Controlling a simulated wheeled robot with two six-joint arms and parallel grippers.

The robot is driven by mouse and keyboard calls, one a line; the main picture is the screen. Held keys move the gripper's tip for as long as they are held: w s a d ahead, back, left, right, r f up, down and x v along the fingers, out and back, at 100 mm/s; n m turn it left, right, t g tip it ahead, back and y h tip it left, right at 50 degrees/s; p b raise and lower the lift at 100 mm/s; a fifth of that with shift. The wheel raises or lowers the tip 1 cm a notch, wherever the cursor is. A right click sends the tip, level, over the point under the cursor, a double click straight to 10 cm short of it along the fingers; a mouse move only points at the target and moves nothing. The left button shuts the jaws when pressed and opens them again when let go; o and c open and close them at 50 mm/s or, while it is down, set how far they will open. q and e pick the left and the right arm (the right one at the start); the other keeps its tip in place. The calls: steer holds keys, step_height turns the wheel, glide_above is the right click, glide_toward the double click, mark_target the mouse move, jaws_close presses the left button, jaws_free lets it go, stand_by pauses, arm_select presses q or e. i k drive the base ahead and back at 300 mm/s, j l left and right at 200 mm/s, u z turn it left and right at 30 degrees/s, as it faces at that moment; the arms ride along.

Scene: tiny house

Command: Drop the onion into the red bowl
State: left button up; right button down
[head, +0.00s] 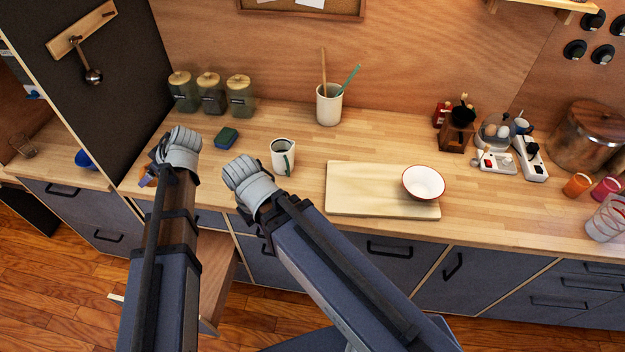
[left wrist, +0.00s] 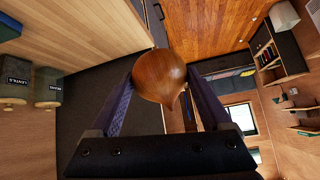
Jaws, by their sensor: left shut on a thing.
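My left gripper (head: 149,178) is at the left end of the counter in the head view, mostly hidden behind its own wrist. In the left wrist view its two fingers are shut on the brown, round onion (left wrist: 160,74), which has a pointed tip. The red bowl (head: 424,183) is white inside with a red rim. It stands upright on the right part of a wooden cutting board, well to the right of both arms, and looks empty. My right wrist is over the counter's front edge, left of the board. Its fingers are hidden.
The cutting board (head: 350,190) lies between my right wrist and the bowl. A white mug (head: 283,157), a sponge (head: 226,137) and a utensil crock (head: 328,108) stand behind the arms. Glass jars (head: 211,95) line the back left. An open drawer (head: 219,275) sits below the counter.

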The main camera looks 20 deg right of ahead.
mark_target(417, 191)
steer(key=k+j+z, duration=0.15)
steer(key=z, duration=0.25)
steer(key=k+z, duration=0.35)
steer(key=k+j+z, duration=0.1)
steer(key=z, duration=0.3)
steer(key=k+z, duration=0.35)
steer(key=i+l, duration=0.05)
steer(key=i, duration=0.05)
